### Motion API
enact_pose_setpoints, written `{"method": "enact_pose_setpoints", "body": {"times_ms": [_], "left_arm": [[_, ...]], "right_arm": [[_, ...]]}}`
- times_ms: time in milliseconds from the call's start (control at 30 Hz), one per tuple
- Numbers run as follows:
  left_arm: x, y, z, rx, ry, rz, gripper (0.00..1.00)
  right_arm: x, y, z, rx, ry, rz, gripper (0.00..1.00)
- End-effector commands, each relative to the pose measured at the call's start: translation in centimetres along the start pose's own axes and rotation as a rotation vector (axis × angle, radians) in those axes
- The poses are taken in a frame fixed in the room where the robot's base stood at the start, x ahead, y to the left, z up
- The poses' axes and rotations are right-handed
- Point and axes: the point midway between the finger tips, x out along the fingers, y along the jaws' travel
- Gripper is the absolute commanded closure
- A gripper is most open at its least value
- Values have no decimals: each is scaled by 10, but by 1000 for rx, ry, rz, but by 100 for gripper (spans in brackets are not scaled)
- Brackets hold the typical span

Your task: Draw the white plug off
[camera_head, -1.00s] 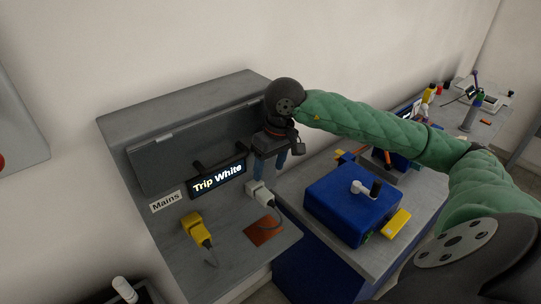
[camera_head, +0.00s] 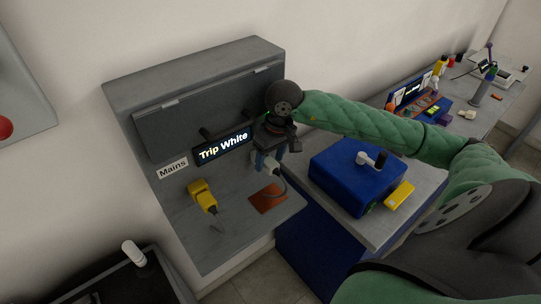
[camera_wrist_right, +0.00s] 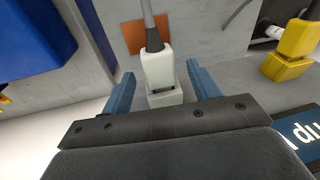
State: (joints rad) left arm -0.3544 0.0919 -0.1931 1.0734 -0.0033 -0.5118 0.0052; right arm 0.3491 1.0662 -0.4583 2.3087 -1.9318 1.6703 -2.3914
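The white plug (camera_head: 270,168) sits on the sloping grey panel (camera_head: 235,215), below the lit sign reading "Trip White" (camera_head: 222,147). In the right wrist view the white plug (camera_wrist_right: 157,66) stands on a pale square base, with its grey cord leading away toward the top. My right gripper (camera_wrist_right: 160,74) is open, its two blue fingers on either side of the plug with a gap visible on each side. In the head view the right gripper (camera_head: 268,160) partly hides the plug. My left gripper is out of view.
A yellow plug (camera_head: 202,194) with a cord is left of the white one, under a "Mains" label (camera_head: 172,168). A brown-orange patch (camera_head: 268,199) lies on the panel. A blue box (camera_head: 345,190) with a handle stands on the bench at right.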

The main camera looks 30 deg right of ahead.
Motion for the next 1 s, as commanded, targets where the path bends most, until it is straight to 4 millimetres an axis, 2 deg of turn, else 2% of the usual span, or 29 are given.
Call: {"method": "enact_pose_setpoints", "body": {"times_ms": [33,233,367,400,500,1000], "left_arm": [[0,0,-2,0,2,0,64],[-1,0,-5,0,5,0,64],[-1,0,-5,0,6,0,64],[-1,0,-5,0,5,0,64],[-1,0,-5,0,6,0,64],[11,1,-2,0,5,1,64]], "right_arm": [[0,0,0,0,0,0,49],[0,0,0,0,0,0,88],[0,0,0,0,0,0,90],[0,0,0,0,0,0,74],[0,0,0,0,0,0,90],[-2,-1,12,-1,1,0,90]]}}
